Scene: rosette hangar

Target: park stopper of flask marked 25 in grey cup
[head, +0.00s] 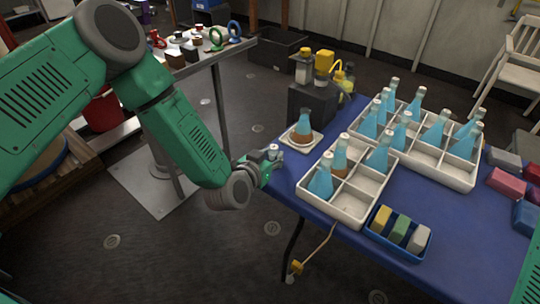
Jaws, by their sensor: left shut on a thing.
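My left gripper (268,163) is at the left corner of the blue table. It is shut on a small pale thing, apparently a stopper (273,149); the fingers hide most of it. A flask (303,127) with orange-brown liquid low down stands upright on a pale square plate, just right of the gripper, and no stopper shows in its neck. Its marking is too small to read. I cannot make out the grey cup; the gripper may hide it. My right gripper is out of view.
Two white divided crates (345,208) (462,178) hold several stoppered flasks. A blue tray (399,252) of coloured blocks is in front. A dark box (313,103) with yellow-topped bottles stands behind the plate. Blocks (506,182) lie at the right. A side table (210,55) stands at the back left.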

